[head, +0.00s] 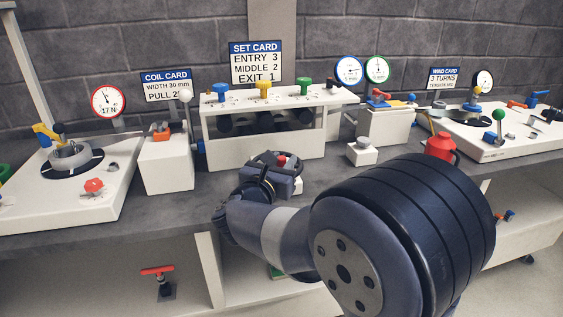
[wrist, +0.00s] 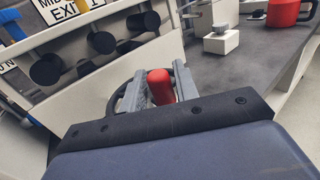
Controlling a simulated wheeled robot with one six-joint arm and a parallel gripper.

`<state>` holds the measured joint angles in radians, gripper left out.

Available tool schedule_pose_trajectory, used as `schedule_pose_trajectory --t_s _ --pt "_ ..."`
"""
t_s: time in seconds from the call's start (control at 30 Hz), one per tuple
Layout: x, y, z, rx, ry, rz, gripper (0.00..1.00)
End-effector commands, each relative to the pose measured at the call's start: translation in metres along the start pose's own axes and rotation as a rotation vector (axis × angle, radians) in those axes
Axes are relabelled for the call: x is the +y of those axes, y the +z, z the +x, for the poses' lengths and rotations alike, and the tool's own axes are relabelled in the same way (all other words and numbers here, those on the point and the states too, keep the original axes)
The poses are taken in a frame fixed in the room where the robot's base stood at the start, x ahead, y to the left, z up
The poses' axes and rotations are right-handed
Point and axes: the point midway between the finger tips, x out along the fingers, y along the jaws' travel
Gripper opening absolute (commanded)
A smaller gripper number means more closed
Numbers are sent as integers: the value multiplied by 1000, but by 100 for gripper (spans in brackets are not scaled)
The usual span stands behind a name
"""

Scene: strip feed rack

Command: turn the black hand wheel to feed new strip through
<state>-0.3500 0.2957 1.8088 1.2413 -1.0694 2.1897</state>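The black hand wheel (head: 262,157) is at the front of the white strip rack, below its dark rollers. A red knob (head: 281,161) stands up from it. My gripper (head: 273,172) reaches the wheel from the front and hides its near part. In the wrist view the red knob (wrist: 160,87) stands between my two grey fingers (wrist: 159,82), which look closed against its sides.
The white rack (head: 262,150) carries blue, yellow and green knobs on top. A small white block (head: 361,155) and a red pot (head: 440,146) are on the bench to the right. A white box with an orange clip (head: 165,165) stands left.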

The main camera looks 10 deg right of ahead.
Motion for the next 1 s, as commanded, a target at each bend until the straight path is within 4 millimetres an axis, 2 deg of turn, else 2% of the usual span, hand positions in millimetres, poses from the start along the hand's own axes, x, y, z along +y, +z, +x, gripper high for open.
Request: schedule_pose_trajectory --t_s 0.07,0.33,0.67,1.0 --pt "0 0 0 0 0 0 22" --pt "0 0 0 0 0 0 0" --pt "-2 -2 2 0 27 4 0" --pt "-9 -6 8 -4 176 9 0"
